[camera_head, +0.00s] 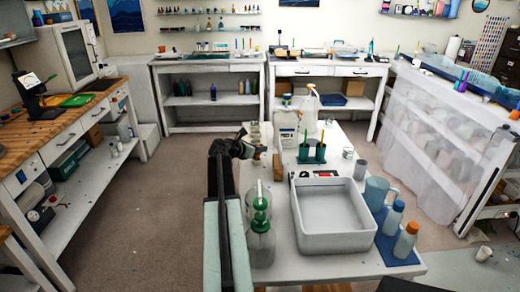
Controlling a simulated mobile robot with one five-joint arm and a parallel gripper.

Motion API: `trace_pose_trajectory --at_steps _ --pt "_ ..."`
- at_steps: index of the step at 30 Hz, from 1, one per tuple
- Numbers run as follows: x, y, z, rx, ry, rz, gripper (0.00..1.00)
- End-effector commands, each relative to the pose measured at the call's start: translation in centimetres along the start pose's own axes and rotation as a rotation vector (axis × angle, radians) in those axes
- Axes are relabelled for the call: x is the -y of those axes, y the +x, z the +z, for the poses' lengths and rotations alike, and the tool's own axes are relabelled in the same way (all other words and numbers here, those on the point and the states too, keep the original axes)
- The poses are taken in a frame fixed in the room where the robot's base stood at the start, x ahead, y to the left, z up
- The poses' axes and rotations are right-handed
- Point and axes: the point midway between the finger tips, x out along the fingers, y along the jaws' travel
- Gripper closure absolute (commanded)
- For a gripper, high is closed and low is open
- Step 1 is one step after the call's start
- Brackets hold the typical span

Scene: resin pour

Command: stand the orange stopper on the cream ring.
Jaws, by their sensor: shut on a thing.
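My gripper (250,148) is at the left edge of the white table, beyond the green-capped bottles. It is shut on a small orange thing (263,149), which looks like the orange stopper; the dark jaws hide most of it. Pale, cream-coloured round pieces (254,130) show just behind the gripper. I cannot tell whether one of them is the cream ring, and I cannot make out the ring elsewhere.
A brown block (277,167) stands right of the gripper. Green-capped bottles (261,240) stand nearer, beside a white tray (334,240). A blue pitcher (376,193) is at right.

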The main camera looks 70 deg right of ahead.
Motion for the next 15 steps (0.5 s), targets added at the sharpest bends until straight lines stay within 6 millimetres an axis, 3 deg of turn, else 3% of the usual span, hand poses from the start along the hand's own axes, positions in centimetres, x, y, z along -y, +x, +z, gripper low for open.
trace_pose_trajectory --at_steps 15 --pt "-0.1 0.7 -1.7 0.000 0.000 0.000 1.00"
